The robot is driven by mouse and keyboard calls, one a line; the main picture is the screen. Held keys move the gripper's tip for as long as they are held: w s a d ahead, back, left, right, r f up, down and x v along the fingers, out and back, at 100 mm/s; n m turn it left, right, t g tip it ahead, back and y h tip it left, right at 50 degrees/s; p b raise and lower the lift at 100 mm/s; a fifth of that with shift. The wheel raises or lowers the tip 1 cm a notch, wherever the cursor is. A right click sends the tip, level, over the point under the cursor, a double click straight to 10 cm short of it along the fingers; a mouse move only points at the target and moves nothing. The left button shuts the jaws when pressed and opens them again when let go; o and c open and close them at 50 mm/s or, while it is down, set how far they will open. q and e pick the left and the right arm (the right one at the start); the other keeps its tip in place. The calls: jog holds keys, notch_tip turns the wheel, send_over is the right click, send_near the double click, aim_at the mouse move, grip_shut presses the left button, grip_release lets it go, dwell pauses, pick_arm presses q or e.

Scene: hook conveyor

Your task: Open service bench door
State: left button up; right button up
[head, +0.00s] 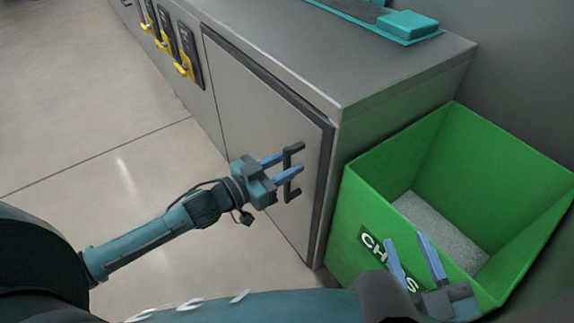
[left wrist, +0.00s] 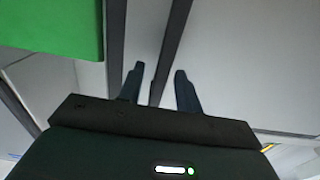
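The service bench door (head: 255,125) is a grey panel in the front of the bench, and it looks closed. It has a dark C-shaped handle (head: 288,178) near its right edge. My left gripper (head: 293,163) is at the handle with its two blue fingers apart. In the left wrist view, a dark bar (left wrist: 174,45), which seems to be the handle, runs between the open fingers (left wrist: 158,75). Whether either finger touches it, I cannot tell. My right gripper (head: 408,238) is open and empty, in front of the green bin.
A green bin (head: 363,195) labelled as chips stands right of the bench, with grey material inside; it also shows in the left wrist view (left wrist: 50,30). The bench top (head: 290,45) carries a teal tray. Several yellow-handled switches line the bench front. Floor at left is clear.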

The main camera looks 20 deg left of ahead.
pick_arm(q)
jog(key=shift+w+d, duration=0.2)
jog(key=shift+c, duration=0.5)
grip_shut()
